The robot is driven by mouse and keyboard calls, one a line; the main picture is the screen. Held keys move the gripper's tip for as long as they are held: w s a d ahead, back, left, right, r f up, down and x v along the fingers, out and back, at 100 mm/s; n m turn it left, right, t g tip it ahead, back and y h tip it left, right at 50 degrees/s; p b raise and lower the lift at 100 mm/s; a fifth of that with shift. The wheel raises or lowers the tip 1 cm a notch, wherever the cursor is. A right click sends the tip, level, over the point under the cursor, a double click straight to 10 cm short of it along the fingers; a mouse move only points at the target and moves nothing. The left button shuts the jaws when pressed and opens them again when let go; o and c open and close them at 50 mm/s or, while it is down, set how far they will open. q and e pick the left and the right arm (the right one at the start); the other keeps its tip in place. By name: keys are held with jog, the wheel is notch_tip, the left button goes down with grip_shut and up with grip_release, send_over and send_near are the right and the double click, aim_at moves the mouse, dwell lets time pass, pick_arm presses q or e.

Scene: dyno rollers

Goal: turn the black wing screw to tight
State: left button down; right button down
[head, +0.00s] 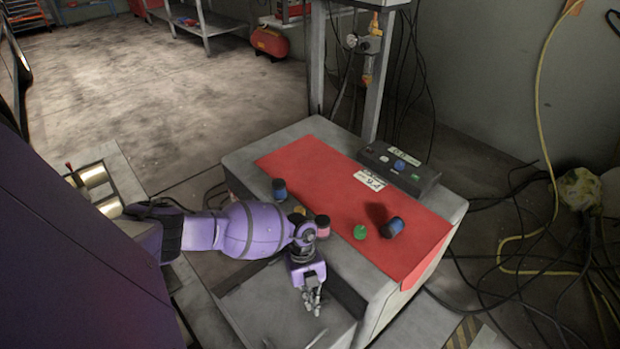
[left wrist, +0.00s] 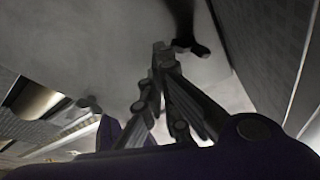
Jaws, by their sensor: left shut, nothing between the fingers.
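My left gripper (head: 312,300) hangs over the bare grey front part of the machine in the head view. In the left wrist view its fingertips (left wrist: 164,54) are together with nothing between them. A dark shape with a winged end (left wrist: 192,44) is just right of the fingertips there. It may be the black wing screw or a shadow; I cannot tell which, nor whether the fingertips touch it. A smaller dark form (left wrist: 88,103) lies further left, too blurred to name. I cannot make out the wing screw in the head view. My right gripper is not in view.
The grey machine cabinet (head: 455,212) has a red mat (head: 335,185) on top. A control box (head: 415,178) is behind. Cables (head: 515,262) lie on the floor at right.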

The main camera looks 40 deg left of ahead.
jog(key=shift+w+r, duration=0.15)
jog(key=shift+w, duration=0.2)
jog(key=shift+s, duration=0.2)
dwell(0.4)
pick_arm(q)
jog(key=shift+w+d+r, duration=0.1)
jog(key=shift+w+d, duration=0.4)
jog(key=shift+w, duration=0.1)
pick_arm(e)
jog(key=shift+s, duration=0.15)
pick_arm(q)
jog(key=shift+s, duration=0.1)
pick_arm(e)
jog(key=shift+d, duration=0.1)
